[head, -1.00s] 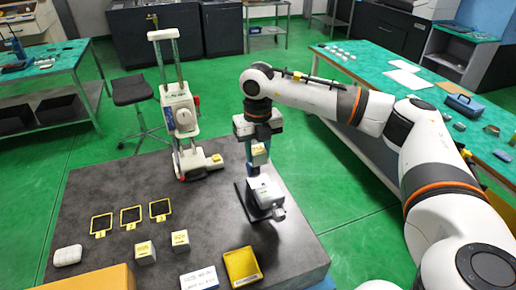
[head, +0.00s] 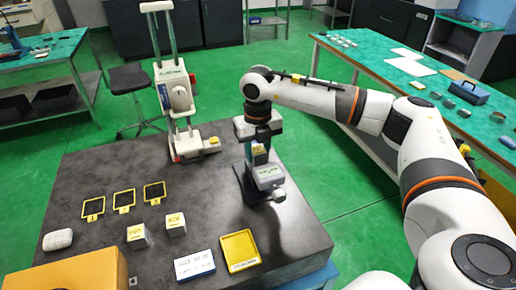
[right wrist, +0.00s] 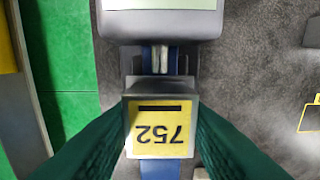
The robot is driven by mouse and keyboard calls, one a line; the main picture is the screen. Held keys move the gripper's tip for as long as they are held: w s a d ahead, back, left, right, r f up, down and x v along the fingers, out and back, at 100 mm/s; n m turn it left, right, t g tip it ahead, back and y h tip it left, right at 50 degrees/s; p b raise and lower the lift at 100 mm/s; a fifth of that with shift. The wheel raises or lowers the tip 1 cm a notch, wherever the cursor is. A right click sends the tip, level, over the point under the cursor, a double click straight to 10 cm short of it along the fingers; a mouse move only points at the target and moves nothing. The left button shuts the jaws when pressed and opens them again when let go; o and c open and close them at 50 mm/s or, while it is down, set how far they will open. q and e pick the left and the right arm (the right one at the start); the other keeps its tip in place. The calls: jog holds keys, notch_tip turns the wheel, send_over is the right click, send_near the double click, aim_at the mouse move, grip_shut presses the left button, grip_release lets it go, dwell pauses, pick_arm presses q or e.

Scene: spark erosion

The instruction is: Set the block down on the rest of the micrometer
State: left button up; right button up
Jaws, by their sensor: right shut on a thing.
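My right gripper (head: 257,140) points down and is shut on a small grey block with a yellow label (head: 259,157). The micrometer (head: 267,177) stands on the dark table on a black base. In the right wrist view its pale housing (right wrist: 160,20) is above the block, with a metal spindle and blue frame parts around it. The block covers the rest, so I cannot tell whether they touch. My left gripper is out of view.
A tall white column instrument (head: 178,100) stands behind left. Two labelled blocks (head: 138,236), several yellow frames (head: 124,200), a yellow tray (head: 240,250) and a white card (head: 195,265) lie on the table (head: 100,165). An orange box (head: 70,272) is at front left.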

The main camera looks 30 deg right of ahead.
jog(key=shift+f, duration=0.25)
dwell(0.6)
jog(key=o, duration=1.2)
jog(key=shift+c, duration=0.2)
jog(key=shift+r+b, duration=0.4)
jog(key=shift+r, duration=0.15)
notch_tip(320, 180, up, 11)
jog(key=b, duration=0.2)
